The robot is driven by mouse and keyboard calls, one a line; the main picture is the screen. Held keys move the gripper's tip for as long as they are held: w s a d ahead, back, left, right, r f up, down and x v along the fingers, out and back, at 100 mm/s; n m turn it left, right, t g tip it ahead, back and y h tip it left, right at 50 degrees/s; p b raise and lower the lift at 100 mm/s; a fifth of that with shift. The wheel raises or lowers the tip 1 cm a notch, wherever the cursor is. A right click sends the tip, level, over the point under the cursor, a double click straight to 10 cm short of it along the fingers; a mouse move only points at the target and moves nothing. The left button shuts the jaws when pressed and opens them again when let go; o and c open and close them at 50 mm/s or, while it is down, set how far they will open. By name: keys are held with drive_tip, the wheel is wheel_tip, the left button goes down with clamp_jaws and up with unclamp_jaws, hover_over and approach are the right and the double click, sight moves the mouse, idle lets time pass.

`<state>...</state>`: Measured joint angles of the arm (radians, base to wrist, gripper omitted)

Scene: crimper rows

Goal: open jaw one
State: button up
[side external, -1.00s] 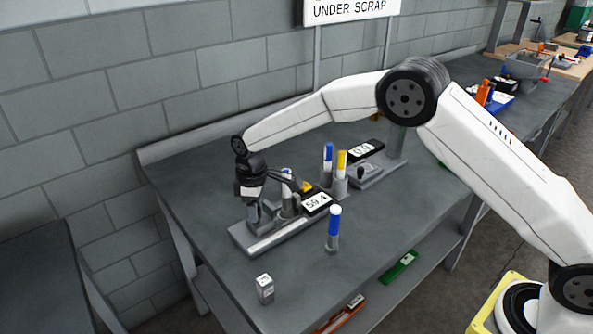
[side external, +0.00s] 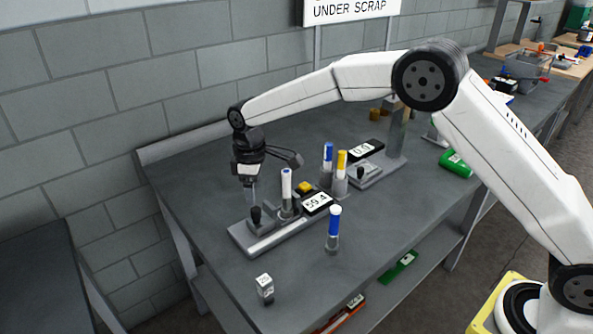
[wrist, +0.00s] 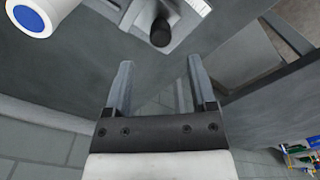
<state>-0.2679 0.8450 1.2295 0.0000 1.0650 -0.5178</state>
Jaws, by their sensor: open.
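A grey crimper base (side external: 275,238) stands on the bench with a black knob (side external: 255,214) near its left end. A white marker-like tube with a blue top (side external: 286,185) stands upright on this base, beside a display reading 59.4 (side external: 316,203). My gripper (side external: 251,196) is above and slightly behind the knob, pointing down, apart from it. In the wrist view my gripper (wrist: 158,68) has its two fingers apart with nothing between them. The knob (wrist: 161,33) shows beyond the fingertips, and the tube's blue end (wrist: 36,15) is at upper left. I cannot make out jaw labels.
A second unit with a display (side external: 366,149) stands farther back, near blue-topped (side external: 328,156) and yellow-topped (side external: 341,168) tubes. A green cylinder (side external: 456,163) lies at right.

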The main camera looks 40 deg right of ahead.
drive_tip(key=shift+r, duration=1.05)
drive_tip(key=shift+s+d+r, duration=0.1)
drive_tip(key=shift+s+d, duration=0.2)
drive_tip(key=shift+d, duration=0.1)
drive_tip(key=s+d+f+m+t, duration=0.1)
drive_tip(key=s+d+m, duration=0.3)
drive_tip(key=s, duration=0.9)
drive_tip(key=s+d+f+m+t, duration=0.1)
drive_tip(key=s+d+m, duration=0.4)
drive_tip(key=s+d, duration=0.5)
drive_tip(key=s, duration=0.3)
drive_tip(key=shift+s+d+t, duration=0.15)
drive_tip(key=shift+t, duration=0.15)
